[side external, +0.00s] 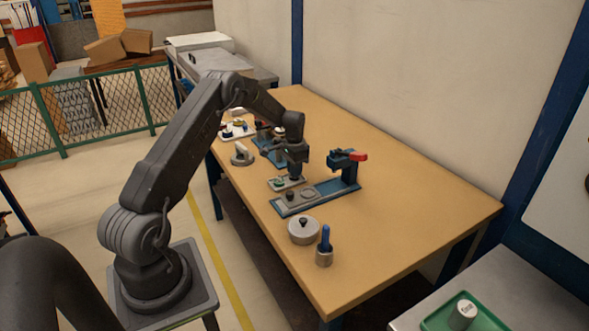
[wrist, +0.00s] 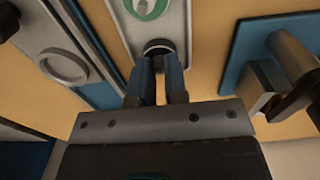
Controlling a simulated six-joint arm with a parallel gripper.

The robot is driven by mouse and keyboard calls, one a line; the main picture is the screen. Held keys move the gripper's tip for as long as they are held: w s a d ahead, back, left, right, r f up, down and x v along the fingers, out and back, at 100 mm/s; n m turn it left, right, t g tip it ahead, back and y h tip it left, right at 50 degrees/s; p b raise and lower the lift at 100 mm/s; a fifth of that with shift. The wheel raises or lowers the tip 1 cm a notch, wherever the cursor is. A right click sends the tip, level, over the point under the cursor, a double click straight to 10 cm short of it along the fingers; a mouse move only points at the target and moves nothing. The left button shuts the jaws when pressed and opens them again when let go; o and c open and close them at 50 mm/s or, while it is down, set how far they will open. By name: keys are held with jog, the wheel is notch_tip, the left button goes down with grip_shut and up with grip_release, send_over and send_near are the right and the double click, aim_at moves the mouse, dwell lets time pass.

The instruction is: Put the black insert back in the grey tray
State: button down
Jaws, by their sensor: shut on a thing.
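My gripper (side external: 297,178) points down over the grey tray (side external: 271,184) near the table's front left edge. In the wrist view, my gripper's two blue fingers (wrist: 158,92) are shut on the black insert (wrist: 158,46), a dark round piece at their tips. The insert is over the near part of the grey tray (wrist: 122,27), which also holds a green-and-white round piece (wrist: 148,6). I cannot tell whether the insert touches the tray or is seated in it. In the side view the insert is too small to make out.
A blue fixture (side external: 335,187) with a red-handled clamp (side external: 357,157) stands right beside the tray. A round lidded weight (side external: 303,231) and a blue-handled tool (side external: 325,242) stand nearer the front. Another blue fixture (wrist: 240,60) is at right in the wrist view. The table's right half is clear.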

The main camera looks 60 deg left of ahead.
jog(key=c, duration=0.8)
grip_release()
jog(key=shift+r, duration=3.5)
